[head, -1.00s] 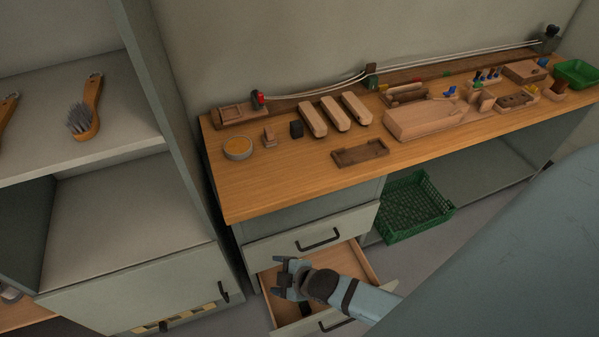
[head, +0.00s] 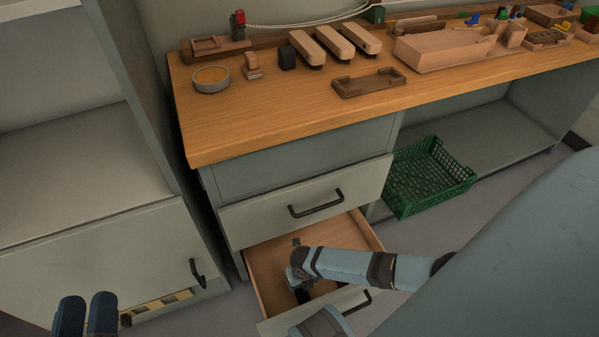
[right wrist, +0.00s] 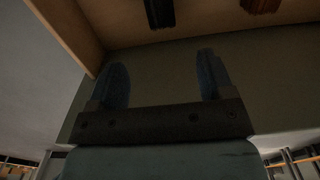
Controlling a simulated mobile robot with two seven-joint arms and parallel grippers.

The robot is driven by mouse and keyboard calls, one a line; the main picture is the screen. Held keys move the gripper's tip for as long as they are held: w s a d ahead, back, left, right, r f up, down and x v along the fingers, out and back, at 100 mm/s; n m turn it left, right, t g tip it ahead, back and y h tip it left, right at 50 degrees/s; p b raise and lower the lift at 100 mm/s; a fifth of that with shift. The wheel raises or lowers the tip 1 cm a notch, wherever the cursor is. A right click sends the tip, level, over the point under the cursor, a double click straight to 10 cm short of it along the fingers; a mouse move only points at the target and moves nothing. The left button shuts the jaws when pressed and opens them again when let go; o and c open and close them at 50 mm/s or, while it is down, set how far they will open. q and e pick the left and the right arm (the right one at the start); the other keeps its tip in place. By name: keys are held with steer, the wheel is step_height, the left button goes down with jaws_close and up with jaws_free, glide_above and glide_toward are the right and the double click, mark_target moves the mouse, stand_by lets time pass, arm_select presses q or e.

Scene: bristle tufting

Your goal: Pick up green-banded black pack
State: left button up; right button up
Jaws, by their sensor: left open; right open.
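A black object (head: 303,296) lies in the open drawer (head: 262,268), partly hidden by my right arm. No green band can be made out on it. In the right wrist view a black pack-like object (right wrist: 159,12) shows at the top edge, ahead of and between the fingers; a reddish-brown object (right wrist: 260,5) lies to its right. My right gripper (right wrist: 160,72) is open and empty; in the head view it (head: 296,274) is low over the drawer, its fingers mostly hidden. My left gripper (head: 87,314) is open and empty at the lower left, before the cabinet.
The worktop (head: 240,120) above holds a round dish (head: 211,79), a dark block (head: 287,58), several wooden brush bodies and a brown tray (head: 368,83). A green crate (head: 430,178) stands right of the drawers. The closed upper drawer (head: 310,198) is just above the open one.

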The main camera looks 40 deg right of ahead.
mark_target(303, 294)
step_height(303, 294, down, 9)
steer(key=b, duration=0.4)
step_height(303, 294, down, 2)
steer(key=shift+f+b, duration=0.1)
steer(key=shift+b, duration=1.05)
step_height(303, 294, down, 2)
steer(key=shift+f+b, duration=0.15)
steer(key=shift+b, duration=0.6)
steer(key=shift+f, duration=0.1)
arm_select(q)
step_height(303, 294, down, 9)
steer(key=w+m+g, duration=0.1)
steer(key=m+g, duration=0.1)
steer(key=shift+g, duration=0.4)
steer(key=shift+w+d+r, duration=0.1)
arm_select(e)
steer(key=c, duration=1)
